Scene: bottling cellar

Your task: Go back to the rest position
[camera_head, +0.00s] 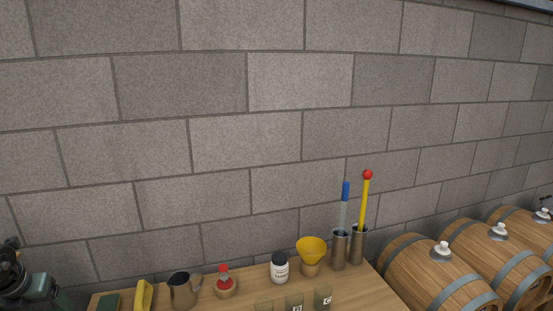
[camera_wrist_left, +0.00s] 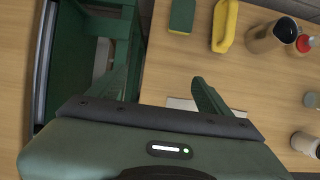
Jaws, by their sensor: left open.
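My left gripper (camera_wrist_left: 160,95) shows in the left wrist view with its two dark green fingers spread apart. Nothing is held between them. It is above the wooden table, near the table's left edge, with a pale flat item (camera_wrist_left: 186,103) partly hidden behind the right finger. In the head view, a dark green part at the lower left corner looks like my left arm; its fingers cannot be made out there. My right gripper is not seen in either view.
The wooden table (camera_head: 247,295) carries a green sponge (camera_wrist_left: 182,15), a yellow-handled item (camera_wrist_left: 225,25), a metal jug (camera_head: 183,291), a red-topped item (camera_head: 224,284), a white jar (camera_head: 279,268), a yellow funnel (camera_head: 311,249) and two metal cylinders. A green crate-like frame (camera_wrist_left: 105,30) is left.

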